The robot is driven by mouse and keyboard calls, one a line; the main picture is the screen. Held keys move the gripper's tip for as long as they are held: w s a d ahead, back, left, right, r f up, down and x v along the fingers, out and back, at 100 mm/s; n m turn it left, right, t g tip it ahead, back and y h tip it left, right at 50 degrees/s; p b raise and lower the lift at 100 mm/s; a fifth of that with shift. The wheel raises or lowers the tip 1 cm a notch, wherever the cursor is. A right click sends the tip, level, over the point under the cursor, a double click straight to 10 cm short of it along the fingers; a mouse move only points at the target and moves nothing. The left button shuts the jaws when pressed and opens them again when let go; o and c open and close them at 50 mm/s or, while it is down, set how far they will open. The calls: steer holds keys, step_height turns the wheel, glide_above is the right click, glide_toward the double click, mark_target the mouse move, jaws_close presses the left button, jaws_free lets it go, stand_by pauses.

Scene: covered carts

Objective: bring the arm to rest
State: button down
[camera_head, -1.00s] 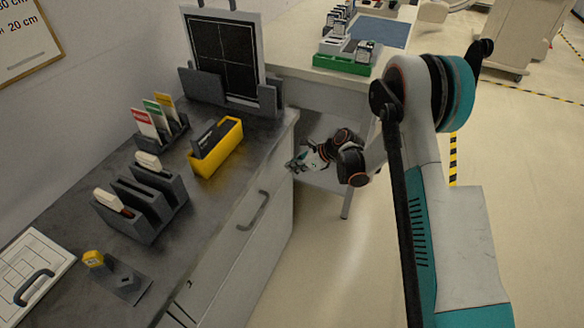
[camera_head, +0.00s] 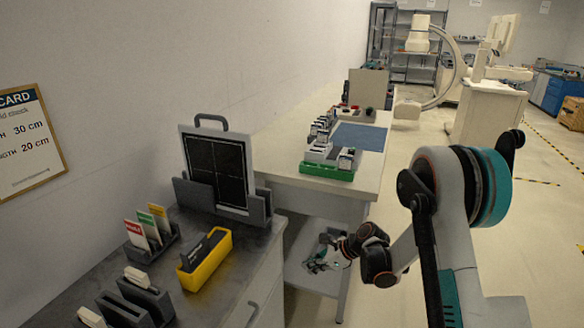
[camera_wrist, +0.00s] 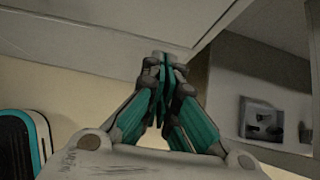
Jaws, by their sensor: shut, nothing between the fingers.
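My gripper (camera_head: 316,264) is at the end of my folded arm, low beside the end of the dark counter and in front of the white table's lower shelf in the head view. In the wrist view my gripper (camera_wrist: 166,62) shows its teal and grey fingers brought together at the tips. Nothing is between them. The underside of a pale flat surface (camera_wrist: 100,25) spans the top of the wrist view. I cannot tell whether the gripper touches anything.
The dark counter (camera_head: 250,262) on the left carries a yellow bin (camera_head: 205,262), a black grid panel (camera_head: 217,170) and card holders. The white table (camera_head: 290,190) behind bears a green tray (camera_head: 326,172). Open floor (camera_head: 470,190) lies to the right.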

steer(key=s+d+r+n+t+h, duration=0.1)
steer(key=s+d+r+n, duration=0.2)
steer(key=r, duration=0.4)
steer(key=s+r+n+h, duration=0.25)
steer(key=s+r, duration=0.25)
steer(key=r, duration=0.3)
steer(key=s+d+r+n+t, duration=0.1)
steer(key=s+d+r+n, duration=0.1)
steer(key=s+r+n, duration=0.35)
steer(key=s+d+r+n+h, duration=0.1)
steer(key=s+d+r+n, duration=0.1)
steer(key=s, duration=0.5)
steer(key=s+d+r+n+t+h, duration=0.1)
steer(key=s+d+r+n+h, duration=0.1)
steer(key=s+n, duration=0.3)
steer(key=s+d+r+n+h, duration=0.1)
steer(key=s+d+r+n, duration=0.2)
steer(key=s, duration=0.6)
steer(key=shift+n+t+h, duration=0.3)
steer(key=shift+n+h, duration=0.05)
steer(key=shift+n, duration=0.25)
